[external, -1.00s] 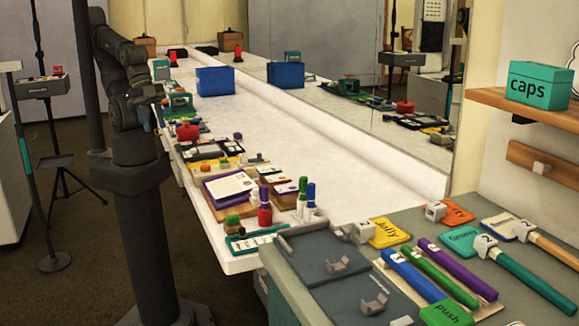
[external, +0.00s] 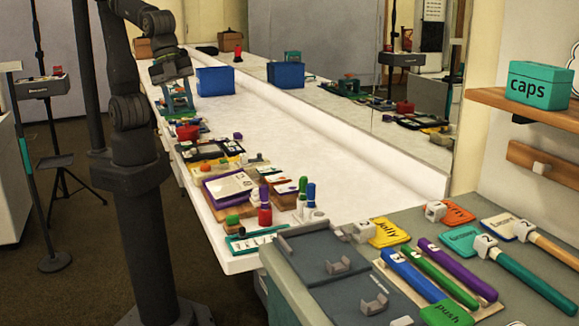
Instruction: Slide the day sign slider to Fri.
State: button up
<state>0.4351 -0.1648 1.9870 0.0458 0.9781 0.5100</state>
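A low teal strip with a row of pale cells (external: 250,240) lies at the near left end of the white counter. It looks like the day sign, but its lettering and slider position are too small to read. My gripper (external: 172,74) hangs over the far left part of the counter, just above a teal stand (external: 179,100). It is far from the strip. The fingers are dark and small, and I cannot tell whether they are open or shut.
The counter's middle (external: 290,140) is clear. A mirror (external: 330,90) runs along the right.

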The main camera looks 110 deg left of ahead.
jog(key=w+d+f+m+g+y, duration=0.1)
jog(key=w+d+f+m, duration=0.1)
jog(key=w, duration=0.4)
jog(key=w+d+f+m+g, duration=0.1)
jog(key=w+d+m, duration=0.15)
jog(key=w, duration=0.35)
jog(key=m+g, duration=0.2)
jog(key=m, duration=0.1)
send_over(243, 228)
notch_tip(243, 228, down, 7)
jog(key=shift+n, duration=0.25)
notch_tip(243, 228, down, 17)
jog(key=shift+s+d+f, duration=0.1)
jog(key=shift+f, duration=0.1)
grip_shut()
